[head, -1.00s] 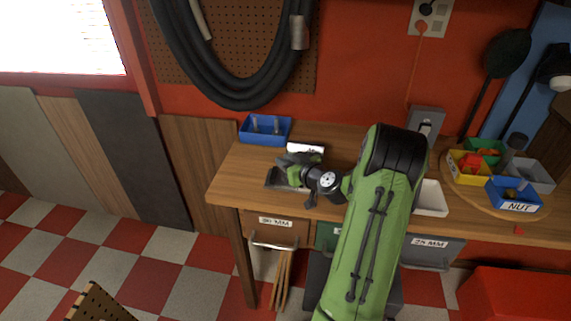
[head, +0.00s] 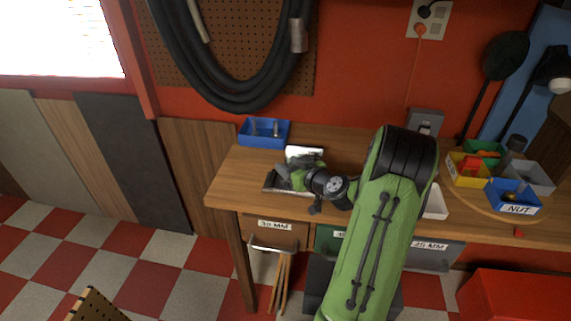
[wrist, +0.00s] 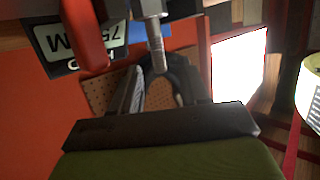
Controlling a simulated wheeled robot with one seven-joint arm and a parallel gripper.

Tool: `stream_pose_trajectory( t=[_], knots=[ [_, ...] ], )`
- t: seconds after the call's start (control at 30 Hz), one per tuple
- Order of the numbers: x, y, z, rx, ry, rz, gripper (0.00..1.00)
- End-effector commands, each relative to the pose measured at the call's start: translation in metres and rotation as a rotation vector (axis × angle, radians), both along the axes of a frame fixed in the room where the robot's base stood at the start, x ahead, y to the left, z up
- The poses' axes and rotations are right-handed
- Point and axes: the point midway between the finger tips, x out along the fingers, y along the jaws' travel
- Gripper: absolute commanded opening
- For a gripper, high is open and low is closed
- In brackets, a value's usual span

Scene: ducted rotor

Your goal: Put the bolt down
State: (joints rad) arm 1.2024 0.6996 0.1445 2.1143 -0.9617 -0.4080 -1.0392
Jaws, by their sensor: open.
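My gripper (head: 286,172) is low over a dark grey tray (head: 272,188) near the bench's left front. In the wrist view my gripper (wrist: 160,80) has its two dark fingers apart. A silver, stepped metal cylinder, likely the bolt (wrist: 155,45), comes down from the top of that view. Its narrow end shows at the gap between the fingers. I cannot tell whether it touches a finger. In the head view my gripper and arm hide it.
A blue bin (head: 265,144) with upright metal pins stands behind the tray. Coloured bins, one a blue NUT bin (head: 514,205), sit at right. The wrist view shows a 75 M label (wrist: 75,40) and a red part (wrist: 84,35).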

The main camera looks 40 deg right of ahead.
Motion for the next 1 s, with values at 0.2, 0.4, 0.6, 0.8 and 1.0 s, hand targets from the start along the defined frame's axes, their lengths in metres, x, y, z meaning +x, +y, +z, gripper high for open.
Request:
stream_pose_trajectory(
  t=[0.2, 0.4, 0.6, 0.8, 1.0],
  knots=[
    [-0.06, 0.006, 0.015, -0.001, 0.001, -0.006, 0.45],
    [-0.089, 0.011, 0.026, -0.001, 0.0, -0.002, 0.45],
    [-0.068, 0.074, 0.034, 0.0, 0.117, 0.166, 0.45],
    [-0.077, 0.212, 0.041, -0.027, 0.482, 0.401, 0.45],
    [-0.162, 0.292, 0.07, -0.067, 0.738, 0.314, 0.45]
  ],
)
